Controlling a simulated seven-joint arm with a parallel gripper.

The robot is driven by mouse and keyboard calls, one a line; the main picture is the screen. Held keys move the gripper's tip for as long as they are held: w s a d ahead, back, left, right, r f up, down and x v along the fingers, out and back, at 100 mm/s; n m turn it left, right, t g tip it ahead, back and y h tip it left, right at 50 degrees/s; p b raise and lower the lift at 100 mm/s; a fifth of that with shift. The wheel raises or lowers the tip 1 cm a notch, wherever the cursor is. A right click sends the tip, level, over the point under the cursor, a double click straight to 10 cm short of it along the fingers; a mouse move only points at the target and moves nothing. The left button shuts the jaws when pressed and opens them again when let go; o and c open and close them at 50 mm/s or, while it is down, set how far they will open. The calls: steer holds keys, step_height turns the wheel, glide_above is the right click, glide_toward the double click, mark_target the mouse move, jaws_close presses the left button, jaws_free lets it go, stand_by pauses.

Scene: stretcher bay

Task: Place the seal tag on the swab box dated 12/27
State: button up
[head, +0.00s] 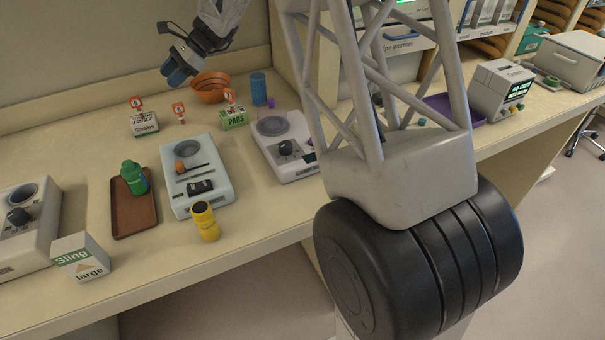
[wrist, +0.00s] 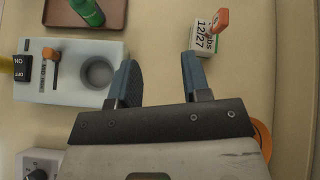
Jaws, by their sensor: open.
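The swab box (head: 144,125) is a small white and green box at the back left of the counter. In the wrist view the box (wrist: 203,38) reads 12/27. A red tag (head: 136,103) shows at its top, and an orange-red piece (wrist: 221,19) overlaps its edge in the wrist view; I cannot tell if it rests on the box. A similar red tag (head: 179,109) stands apart, right of the box. Which is the seal tag is not clear. My gripper (head: 175,72) is open and empty above the counter; its fingers (wrist: 158,82) point toward the counter.
A PADS box (head: 235,119) with another red tag (head: 230,95) stands right of the swab box. An orange bowl (head: 210,88) and blue cup (head: 259,89) are behind. A pale device (head: 196,200) and brown tray (head: 133,221) with a green bottle (head: 134,180) are in front.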

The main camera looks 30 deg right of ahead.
steer(key=s+d+r+n+h, duration=0.2)
steer(key=s, duration=0.5)
steer(key=s+d+r+n+h, duration=0.1)
steer(key=s+r+n, duration=0.15)
steer(key=s, duration=0.55)
steer(key=s+d+f+n+t+h, duration=0.1)
steer(key=s+d+n+h, duration=0.1)
steer(key=s, duration=1)
steer(key=s+d+n+t+h, duration=0.1)
steer(key=s+d+n+h, duration=0.2)
steer(key=s, duration=1)
steer(key=s+d+f+n+t+h, duration=0.1)
steer(key=s+d+n+h, duration=0.2)
steer(key=s, duration=0.9)
steer(key=d+n, duration=0.2)
steer(key=d, duration=0.1)
steer(key=shift+s+d+f, duration=0.15)
steer(key=shift+f, duration=0.2)
